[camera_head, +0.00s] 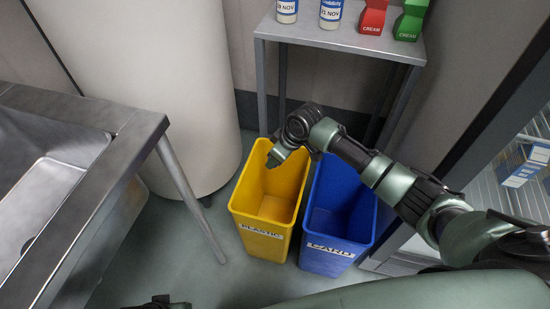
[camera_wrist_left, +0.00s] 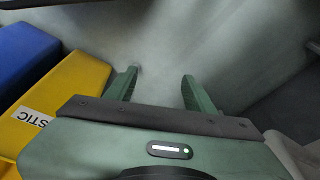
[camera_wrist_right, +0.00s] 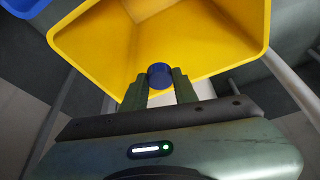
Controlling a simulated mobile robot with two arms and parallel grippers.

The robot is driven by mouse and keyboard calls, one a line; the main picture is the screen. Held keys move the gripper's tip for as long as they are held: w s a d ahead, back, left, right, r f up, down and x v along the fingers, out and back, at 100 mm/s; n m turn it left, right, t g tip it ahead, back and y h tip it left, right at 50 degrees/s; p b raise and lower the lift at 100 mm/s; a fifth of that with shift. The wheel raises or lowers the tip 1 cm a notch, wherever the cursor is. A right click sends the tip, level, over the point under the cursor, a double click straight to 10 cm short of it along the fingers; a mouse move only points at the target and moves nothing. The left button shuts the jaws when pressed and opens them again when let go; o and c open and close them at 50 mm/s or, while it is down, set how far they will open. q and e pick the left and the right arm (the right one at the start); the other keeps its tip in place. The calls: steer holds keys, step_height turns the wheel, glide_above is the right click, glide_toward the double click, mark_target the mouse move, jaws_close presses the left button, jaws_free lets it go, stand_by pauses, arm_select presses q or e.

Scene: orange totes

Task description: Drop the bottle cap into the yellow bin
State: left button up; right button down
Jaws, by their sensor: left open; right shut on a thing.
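The yellow bin (camera_head: 262,226), labelled PLASTIC, stands on the floor with its open top up. My right gripper (camera_head: 273,162) is over the bin's opening, near its back. In the right wrist view the right gripper (camera_wrist_right: 160,84) is shut on the blue bottle cap (camera_wrist_right: 159,75), with the yellow bin (camera_wrist_right: 105,45) opening ahead of it. The cap cannot be made out in the head view. My left gripper (camera_wrist_left: 160,82) is open and empty above the floor, with the yellow bin (camera_wrist_left: 72,92) to its left in the left wrist view.
A blue bin (camera_head: 330,257) labelled CARD stands against the yellow bin's right side. A metal shelf (camera_head: 340,38) with bottles and cartons is behind the bins. A steel sink table (camera_head: 130,125) is at left, a white cylinder (camera_head: 145,75) behind it.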

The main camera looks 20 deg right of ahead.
mark_target(275, 167)
arm_select(q)
steer(key=w+b+v, duration=0.1)
steer(key=b+v, duration=0.2)
steer(key=v, duration=0.8)
arm_select(e)
step_height(275, 167, down, 3)
steer(key=shift+r, duration=0.15)
steer(key=shift+f+b, duration=0.75)
steer(key=shift+b, duration=0.35)
arm_select(q)
steer(key=shift+w+d+t+h, duration=0.15)
steer(key=shift+w+d+t, duration=0.1)
steer(key=shift+w+t, duration=0.7)
steer(key=shift+w+d+t+h, duration=0.2)
steer(key=shift+w+t, duration=0.35)
steer(key=shift+w, duration=0.85)
arm_select(e)
steer(key=shift+f, duration=0.15)
steer(key=c, duration=1)
jaws_free()
arm_select(q)
steer(key=shift+s, duration=0.1)
